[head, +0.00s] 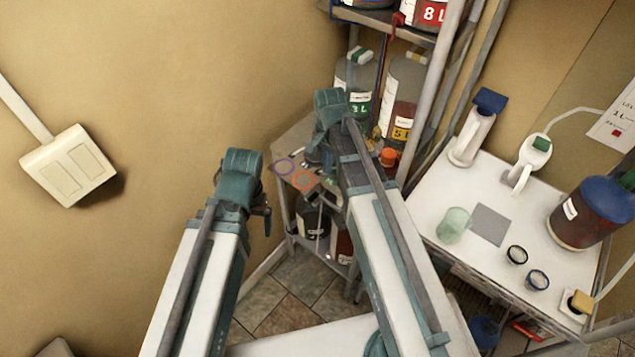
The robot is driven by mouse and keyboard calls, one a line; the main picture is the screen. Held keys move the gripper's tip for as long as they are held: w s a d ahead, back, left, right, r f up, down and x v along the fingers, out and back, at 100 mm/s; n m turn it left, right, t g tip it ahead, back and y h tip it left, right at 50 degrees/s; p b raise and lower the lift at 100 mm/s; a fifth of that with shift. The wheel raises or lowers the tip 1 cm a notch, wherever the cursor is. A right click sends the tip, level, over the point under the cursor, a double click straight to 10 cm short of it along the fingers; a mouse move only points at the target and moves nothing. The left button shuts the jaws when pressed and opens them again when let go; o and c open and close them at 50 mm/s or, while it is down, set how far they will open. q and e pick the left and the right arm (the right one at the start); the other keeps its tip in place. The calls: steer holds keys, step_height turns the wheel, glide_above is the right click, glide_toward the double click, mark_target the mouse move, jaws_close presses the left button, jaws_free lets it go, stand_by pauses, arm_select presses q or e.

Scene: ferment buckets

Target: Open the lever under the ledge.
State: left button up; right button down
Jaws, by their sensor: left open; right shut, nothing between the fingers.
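A red lever-like part (398,20) hangs at the edge of the upper shelf (372,14), beside a container labelled 8 L. Another red part (527,331) shows low under the white table's front edge. I cannot tell which of them is the lever. My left gripper (263,212) is open, in front of the wall at the middle, apart from both. My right gripper (320,155) is shut and empty, in front of the corner shelf and below the upper shelf. Its fingertips are partly hidden by its own arm.
A lower shelf (290,142) holds coloured rings and small items, with bottles beneath. Large bottles (404,95) stand on the rack. The white table (470,185) carries a beaker (454,225), a dark jar (590,214) and small cups. A switch box (68,165) is on the left wall.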

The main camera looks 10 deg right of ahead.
mark_target(322, 196)
stand_by(0.4)
step_height(322, 196, down, 14)
steer(key=b, duration=1.4)
steer(key=shift+w+a+f+b, duration=0.15)
steer(key=shift+w+f+b, duration=0.15)
steer(key=shift+b, duration=0.1)
steer(key=shift+w+a+f+b, duration=0.2)
steer(key=shift+f+b, duration=0.45)
steer(key=shift+w+a+f+b, duration=0.15)
steer(key=shift+f+b, duration=1.05)
steer(key=shift+f, duration=0.05)
steer(key=shift+r, duration=0.1)
steer(key=shift+r+p, duration=0.7)
steer(key=shift+p, duration=0.05)
